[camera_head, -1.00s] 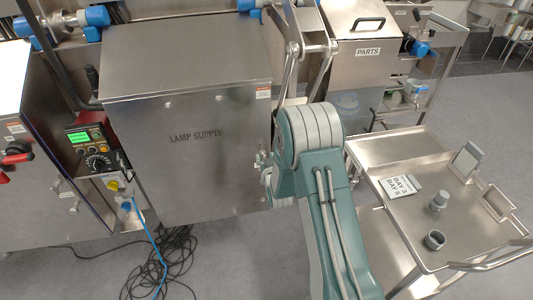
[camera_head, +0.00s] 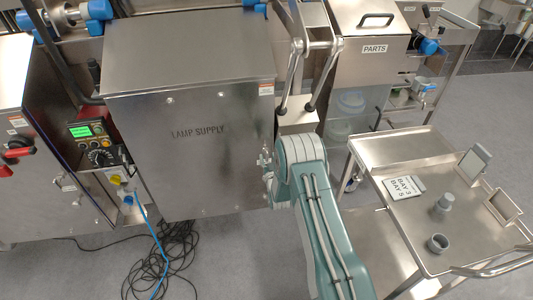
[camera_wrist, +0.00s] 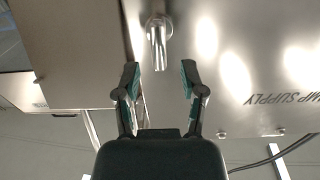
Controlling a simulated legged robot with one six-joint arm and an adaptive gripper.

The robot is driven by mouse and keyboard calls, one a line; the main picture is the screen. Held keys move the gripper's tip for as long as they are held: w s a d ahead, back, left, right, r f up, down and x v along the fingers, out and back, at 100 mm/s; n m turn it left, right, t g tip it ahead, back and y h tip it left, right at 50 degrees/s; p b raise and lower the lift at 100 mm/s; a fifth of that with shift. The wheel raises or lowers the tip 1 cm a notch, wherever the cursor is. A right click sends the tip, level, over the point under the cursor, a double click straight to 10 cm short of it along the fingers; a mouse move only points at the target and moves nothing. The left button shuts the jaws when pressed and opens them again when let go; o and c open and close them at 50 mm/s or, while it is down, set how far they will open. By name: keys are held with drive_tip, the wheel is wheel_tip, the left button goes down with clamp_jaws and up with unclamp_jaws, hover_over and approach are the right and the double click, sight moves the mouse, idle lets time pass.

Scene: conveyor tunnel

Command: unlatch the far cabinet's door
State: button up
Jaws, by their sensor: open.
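The steel cabinet marked LAMP SUPPLY (camera_head: 190,165) stands left of my arm in the head view, with its door shut. In the wrist view its front (camera_wrist: 235,55) shows with the lettering upside down. A short metal latch handle (camera_wrist: 157,40) sticks out near the edge of that front. My gripper (camera_wrist: 160,75) is open and empty, with its two dark green fingertips apart. The handle's end lies between and just beyond the fingertips in the picture; I cannot tell whether they touch. In the head view my arm hides most of the gripper.
A steel cart (camera_head: 430,235) with cups and a BAY sign (camera_head: 403,187) stands close on the right. A PARTS bin (camera_head: 365,50) is behind. A control panel (camera_head: 88,135) is at left. Black cables (camera_head: 170,255) lie on the floor below the cabinet.

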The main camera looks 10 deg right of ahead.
drive_tip(key=shift+w, duration=1.4)
clamp_jaws()
